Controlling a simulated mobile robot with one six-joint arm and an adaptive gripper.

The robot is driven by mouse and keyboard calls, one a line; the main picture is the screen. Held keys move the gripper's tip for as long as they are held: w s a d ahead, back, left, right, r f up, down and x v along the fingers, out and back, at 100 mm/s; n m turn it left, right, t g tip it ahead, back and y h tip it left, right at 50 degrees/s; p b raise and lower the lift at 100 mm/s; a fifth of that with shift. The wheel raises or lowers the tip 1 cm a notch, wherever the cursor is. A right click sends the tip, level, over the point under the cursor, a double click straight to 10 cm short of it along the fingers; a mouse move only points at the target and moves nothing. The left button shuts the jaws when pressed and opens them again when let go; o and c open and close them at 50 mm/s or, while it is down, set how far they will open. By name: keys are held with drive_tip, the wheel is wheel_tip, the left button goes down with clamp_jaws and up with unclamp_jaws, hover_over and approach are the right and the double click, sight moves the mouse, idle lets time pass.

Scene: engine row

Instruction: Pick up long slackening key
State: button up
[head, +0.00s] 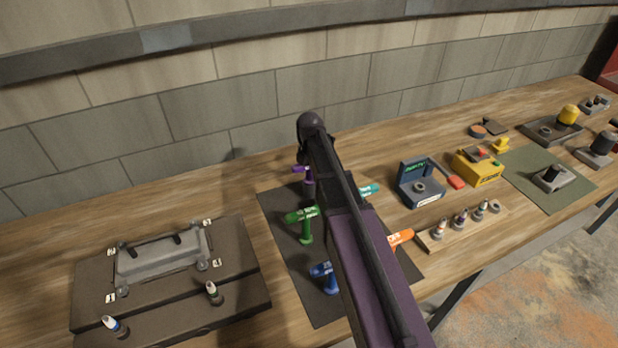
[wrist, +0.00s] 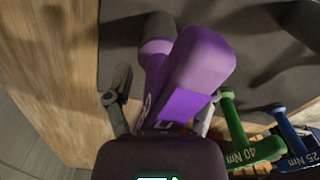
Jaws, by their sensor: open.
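A purple T-shaped tool, which I take to be the long slackening key (wrist: 198,62), fills the middle of the wrist view. In the head view the purple key (head: 308,187) stands at the back of the dark mat, partly hidden by my arm. My gripper (wrist: 165,105) is open, with one finger on each side of the purple key. The left finger shows a small gap to it; the right finger is partly hidden behind the key, so I cannot tell whether it touches.
Beside it on the dark mat (head: 275,222) stand similar keys: green (head: 306,226), blue (head: 329,281), teal (head: 369,189) and orange (head: 400,238). The green key (wrist: 236,130) is close to my right finger. A cover on a dark board (head: 160,258) lies left.

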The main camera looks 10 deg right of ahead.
clamp_jaws()
drive_tip(key=shift+r, duration=0.2)
idle(0.3)
wheel_tip(320, 180, up, 10)
drive_tip(key=p, duration=1)
drive_tip(key=shift+f, duration=0.2)
drive_tip(key=shift+r, duration=0.15)
idle(0.4)
drive_tip(key=s+r+m+p, duration=0.1)
drive_tip(key=s+r+p, duration=0.3)
drive_tip(key=r+p, duration=0.8)
drive_tip(key=shift+r+m+p, duration=0.3)
drive_tip(key=shift+r+p, duration=0.1)
drive_tip(key=shift+p, duration=0.15)
drive_tip(key=shift+d, duration=0.1)
